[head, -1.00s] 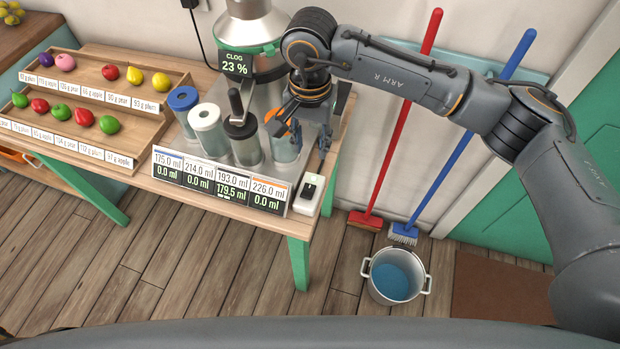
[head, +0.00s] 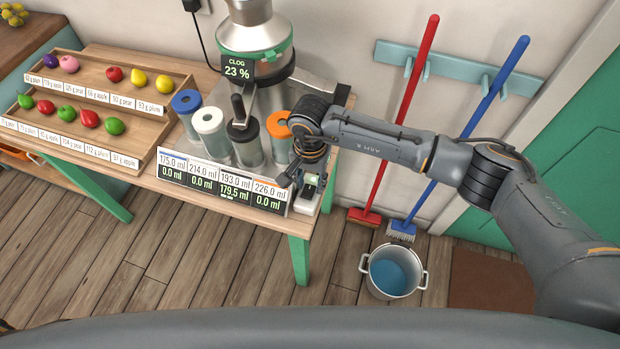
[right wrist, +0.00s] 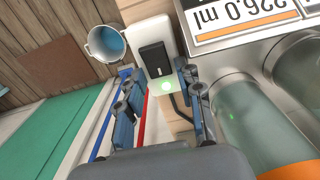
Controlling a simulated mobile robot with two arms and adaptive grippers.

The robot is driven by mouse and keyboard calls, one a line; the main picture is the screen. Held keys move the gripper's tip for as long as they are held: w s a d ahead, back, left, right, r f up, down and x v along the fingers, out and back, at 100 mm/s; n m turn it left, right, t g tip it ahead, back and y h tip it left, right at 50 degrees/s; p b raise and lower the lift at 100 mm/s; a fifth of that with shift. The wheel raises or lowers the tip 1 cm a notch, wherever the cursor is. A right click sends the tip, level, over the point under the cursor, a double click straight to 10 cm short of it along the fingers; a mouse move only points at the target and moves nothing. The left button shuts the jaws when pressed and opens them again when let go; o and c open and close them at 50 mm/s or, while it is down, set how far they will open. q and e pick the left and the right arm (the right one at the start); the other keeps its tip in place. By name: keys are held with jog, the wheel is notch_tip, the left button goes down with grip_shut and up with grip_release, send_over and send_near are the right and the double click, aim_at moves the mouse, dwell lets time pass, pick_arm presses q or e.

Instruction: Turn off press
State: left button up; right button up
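The press (head: 255,45) is a metal machine at the back of the table, with a screen reading CLOG 23 %. Its white switch box (head: 304,204) with a black rocker is at the table's front right corner. The right wrist view shows the black rocker (right wrist: 153,59) and a green glow at the near end of the box. My right gripper (head: 297,181) is just above the box, pointing down. Its two fingers (right wrist: 159,90) are apart with nothing between them. I cannot tell whether a fingertip touches the box. My left gripper is out of view.
Cylinders with blue, white, black and orange (head: 278,124) lids stand left of my right gripper, behind a volume display (head: 222,184). Trays of fruit (head: 75,150) are at the left. A red broom, a blue broom and a bucket (head: 393,273) are right of the table.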

jog(key=shift+c, duration=0.4)
grip_shut()
jog(key=t+b, duration=0.1)
jog(key=b, duration=0.1)
jog(key=t+b, duration=0.1)
jog(key=b, duration=0.1)
jog(key=shift+s+a+f+h+b, duration=0.2)
jog(key=shift+s+h+b, duration=0.1)
jog(key=shift+h, duration=0.1)
jog(key=shift+s+r+t+b, duration=0.2)
jog(key=shift+r+t+b, duration=0.1)
jog(key=shift+t+b, duration=0.45)
